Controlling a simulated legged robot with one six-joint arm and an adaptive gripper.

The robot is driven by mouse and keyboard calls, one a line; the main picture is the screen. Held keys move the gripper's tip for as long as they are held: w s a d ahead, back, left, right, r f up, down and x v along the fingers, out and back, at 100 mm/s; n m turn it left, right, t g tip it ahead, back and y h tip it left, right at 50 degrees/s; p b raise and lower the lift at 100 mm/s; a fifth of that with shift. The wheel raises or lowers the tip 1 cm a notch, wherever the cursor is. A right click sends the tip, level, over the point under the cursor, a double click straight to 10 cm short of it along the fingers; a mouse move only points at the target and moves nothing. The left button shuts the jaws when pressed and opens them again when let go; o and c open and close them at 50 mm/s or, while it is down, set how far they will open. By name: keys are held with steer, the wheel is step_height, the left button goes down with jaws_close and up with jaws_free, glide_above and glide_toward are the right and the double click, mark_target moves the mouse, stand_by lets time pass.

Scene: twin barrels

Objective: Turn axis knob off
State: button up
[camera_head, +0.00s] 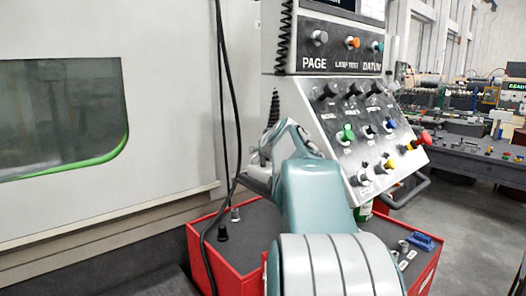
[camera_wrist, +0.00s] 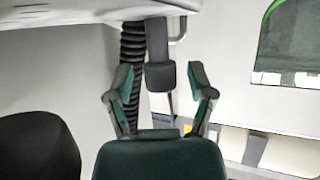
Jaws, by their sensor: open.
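A grey sloped control panel (camera_head: 318,120) carries several knobs and buttons in the head view. Black knobs (camera_head: 353,89) form its upper row, with a green knob (camera_head: 347,133) below them. The small labels are unreadable, so I cannot tell which knob is the axis knob. My gripper (camera_wrist: 161,84) is open in the wrist view, its two fingers apart. A dark block-shaped part (camera_wrist: 160,77) shows between the fingers in the picture; I cannot tell whether it is touched. In the head view my teal arm stands before the panel's left side and hides part of it.
An upper panel (camera_head: 313,49) reads PAGE, LAMP TEST and DATUM. A red push button (camera_head: 425,137) juts out at right. A ribbed black hose (camera_wrist: 132,75) hangs beside my gripper. A red cart (camera_head: 208,238) stands below. Open floor (camera_head: 460,232) lies at right.

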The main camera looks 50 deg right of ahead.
steer(key=v, duration=1.2)
steer(key=shift+f, duration=0.15)
